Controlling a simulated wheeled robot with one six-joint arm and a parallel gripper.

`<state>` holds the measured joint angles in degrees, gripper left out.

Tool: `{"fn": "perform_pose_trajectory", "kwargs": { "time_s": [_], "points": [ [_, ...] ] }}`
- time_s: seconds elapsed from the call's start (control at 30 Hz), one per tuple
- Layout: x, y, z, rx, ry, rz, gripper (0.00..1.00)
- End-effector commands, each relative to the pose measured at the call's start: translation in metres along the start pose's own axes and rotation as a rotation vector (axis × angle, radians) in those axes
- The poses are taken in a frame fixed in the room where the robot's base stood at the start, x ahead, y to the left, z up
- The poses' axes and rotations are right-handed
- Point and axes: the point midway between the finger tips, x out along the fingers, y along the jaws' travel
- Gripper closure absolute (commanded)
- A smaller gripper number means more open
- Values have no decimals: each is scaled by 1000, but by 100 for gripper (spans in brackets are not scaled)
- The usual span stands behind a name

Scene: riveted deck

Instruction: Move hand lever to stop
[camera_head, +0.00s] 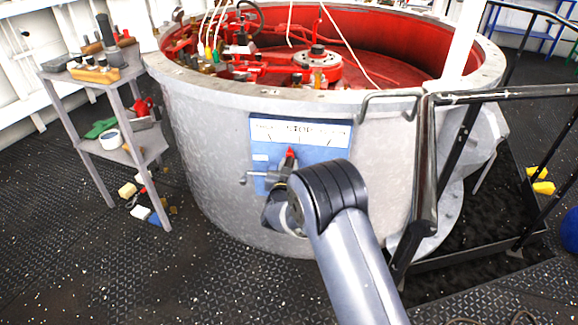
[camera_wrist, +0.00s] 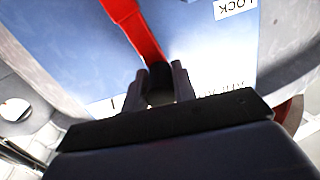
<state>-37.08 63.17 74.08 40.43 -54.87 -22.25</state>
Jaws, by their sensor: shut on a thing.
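The blue panel (camera_head: 325,155) sits on the curved grey wall of a large round tank. Its white scale plate reads STOP (camera_head: 300,130) in the middle, with smaller blurred words on either side. The red hand lever (camera_head: 290,154) shows its upper end just below the STOP word; my arm hides much of the rest. In the wrist view the red lever (camera_wrist: 138,30) runs down to between the two fingers of my gripper (camera_wrist: 159,84), which is shut on it. A LOCK label (camera_wrist: 236,7) appears upside down there.
A grey shelf cart (camera_head: 90,85) with tools stands left of the tank (camera_head: 215,160). A metal handrail (camera_head: 425,165) and dark steps are close on the right. Small blocks (camera_head: 135,190) lie on the floor by the cart. Open black deck is at the front left.

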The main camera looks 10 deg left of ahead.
Motion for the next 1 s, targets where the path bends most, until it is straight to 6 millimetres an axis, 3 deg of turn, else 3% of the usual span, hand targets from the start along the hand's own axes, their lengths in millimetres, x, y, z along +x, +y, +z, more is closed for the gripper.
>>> {"fn": "perform_pose_trajectory", "kwargs": {
  "time_s": [0.23,0.53,0.83,0.87,1.0],
  "points": [
    [0,1,0,7,0,0,100],
    [0,22,-1,124,1,3,100],
    [0,23,-3,133,-1,3,100],
    [0,23,-3,133,-1,4,74],
    [0,22,-3,132,0,3,62]
  ]
}}
